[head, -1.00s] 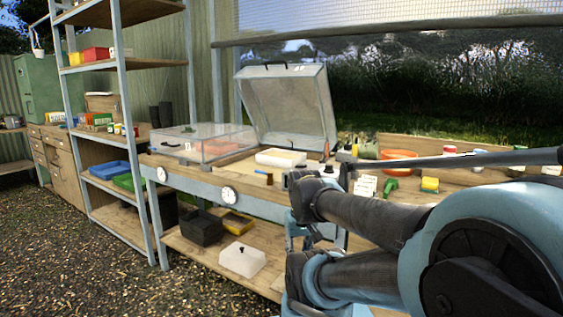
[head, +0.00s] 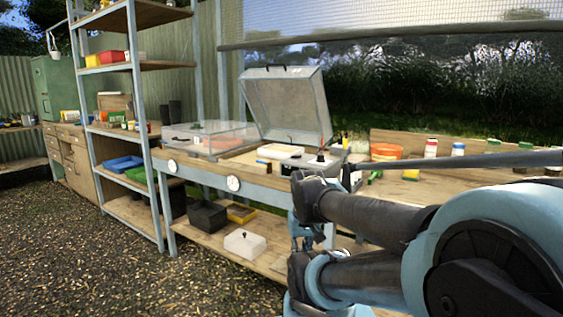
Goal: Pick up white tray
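A low white tray (head: 279,151) sits on the workbench, in the open clear-walled case under the raised lid. Its right part is hidden behind a grey box with a dark knob. My folded arm fills the right foreground, well in front of the tray and apart from it.
The grey box (head: 309,162) stands at the bench's front. The raised clear lid (head: 285,103) leans back behind the tray. A white lidded box (head: 244,243) and a black crate (head: 207,215) sit on the lower shelf. Gravel floor (head: 130,270) lies open at the left.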

